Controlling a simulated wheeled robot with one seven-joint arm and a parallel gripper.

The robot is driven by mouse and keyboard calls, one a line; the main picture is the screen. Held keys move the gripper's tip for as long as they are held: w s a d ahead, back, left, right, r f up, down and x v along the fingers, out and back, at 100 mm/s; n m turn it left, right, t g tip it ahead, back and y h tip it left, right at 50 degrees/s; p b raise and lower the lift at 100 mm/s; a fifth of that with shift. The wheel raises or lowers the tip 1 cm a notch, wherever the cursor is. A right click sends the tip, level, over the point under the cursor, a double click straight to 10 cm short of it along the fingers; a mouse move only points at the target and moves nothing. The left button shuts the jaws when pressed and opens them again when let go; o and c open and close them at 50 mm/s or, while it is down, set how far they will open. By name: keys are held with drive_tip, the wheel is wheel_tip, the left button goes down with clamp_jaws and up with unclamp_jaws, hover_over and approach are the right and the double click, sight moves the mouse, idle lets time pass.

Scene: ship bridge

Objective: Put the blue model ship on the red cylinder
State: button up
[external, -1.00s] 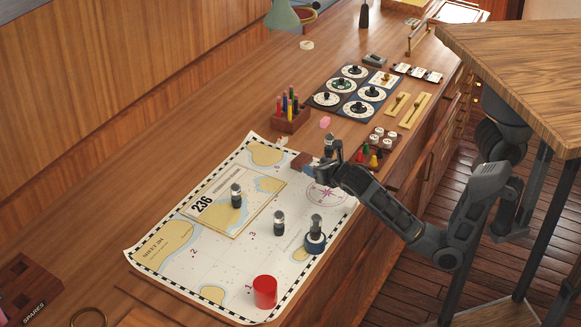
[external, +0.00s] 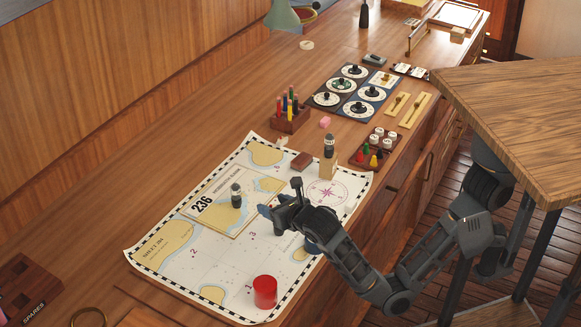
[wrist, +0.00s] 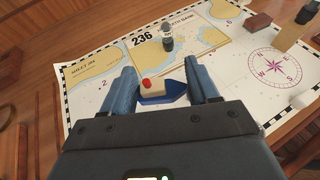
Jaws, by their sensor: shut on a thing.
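The blue model ship (wrist: 165,93) has a blue hull, a cream cabin and a red funnel. In the wrist view it sits between the two fingers of my gripper (wrist: 163,88), its hull against both, so my gripper is shut on it. In the external view my gripper (external: 279,213) is over the middle of the chart, and I cannot make out the ship there. The red cylinder (external: 265,292) stands upright at the chart's near edge, below my gripper in the picture. The wrist view does not show the cylinder.
The chart (external: 195,258) lies on the wooden counter. A dark bottle-like piece (external: 236,195) stands left of my gripper. Another (external: 329,146) stands on a wooden block. The chart around the red cylinder is clear.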

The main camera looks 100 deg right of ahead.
drive_tip(key=w+a+r+b, duration=0.1)
drive_tip(key=a+r+b, duration=0.1)
drive_tip(key=a, duration=0.4)
drive_tip(key=b, duration=0.2)
hover_over(265, 283)
wheel_tip(265, 283, down, 7)
drive_tip(key=shift+r, duration=0.2)
wheel_tip(265, 283, down, 4)
drive_tip(key=shift+a+f+b, duration=0.1)
drive_tip(key=shift+b, duration=0.25)
drive_tip(key=o, duration=1)
